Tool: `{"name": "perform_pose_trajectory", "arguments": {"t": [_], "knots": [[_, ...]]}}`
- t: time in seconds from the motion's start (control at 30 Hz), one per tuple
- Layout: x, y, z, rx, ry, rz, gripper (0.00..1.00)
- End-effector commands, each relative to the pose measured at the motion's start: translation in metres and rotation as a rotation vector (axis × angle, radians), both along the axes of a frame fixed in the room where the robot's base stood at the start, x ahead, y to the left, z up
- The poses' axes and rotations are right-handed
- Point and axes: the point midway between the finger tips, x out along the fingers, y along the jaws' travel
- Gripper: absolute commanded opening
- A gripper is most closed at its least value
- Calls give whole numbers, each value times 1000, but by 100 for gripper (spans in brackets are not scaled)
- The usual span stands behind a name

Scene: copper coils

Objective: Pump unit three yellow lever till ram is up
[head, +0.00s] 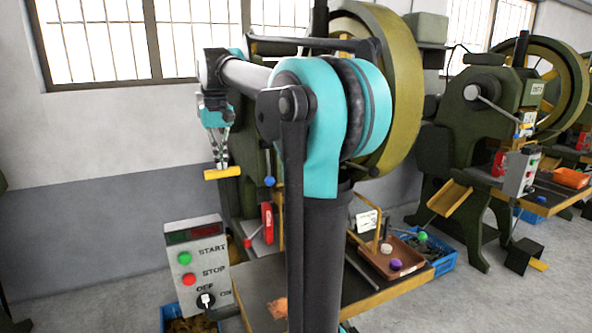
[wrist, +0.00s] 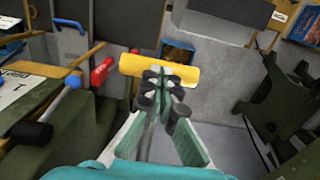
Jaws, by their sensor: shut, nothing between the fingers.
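My gripper (head: 220,163) is shut with nothing between its fingers. Its tips point down at a yellow cylindrical lever handle (head: 222,173) on the left side of the near green press. In the wrist view the yellow handle (wrist: 185,72) lies crosswise at the fingertips (wrist: 162,80), its two ends showing to either side. The tips look very close to the handle or on it; I cannot tell if they touch. The rest of the lever and the ram are hidden or cannot be made out behind my arm.
A control box (head: 199,262) with green and red buttons stands at the lower left. A red-handled lever (head: 267,222) and blue ball knob (head: 269,181) are near the gripper. A brown tray (head: 405,262) sits on the bench. Another green press (head: 480,125) stands right. The left wall side is free.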

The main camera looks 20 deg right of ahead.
Motion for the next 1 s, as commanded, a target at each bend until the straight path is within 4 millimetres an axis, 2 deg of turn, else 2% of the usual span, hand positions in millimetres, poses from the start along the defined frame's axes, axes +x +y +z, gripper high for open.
{"name": "perform_pose_trajectory", "arguments": {"t": [0.17,0.4,0.7,1.0], "knots": [[0,0,0,0,0,0,0],[2,0,-12,0,1,0,0],[3,0,-15,0,1,0,0],[16,0,-42,0,1,0,0]]}}
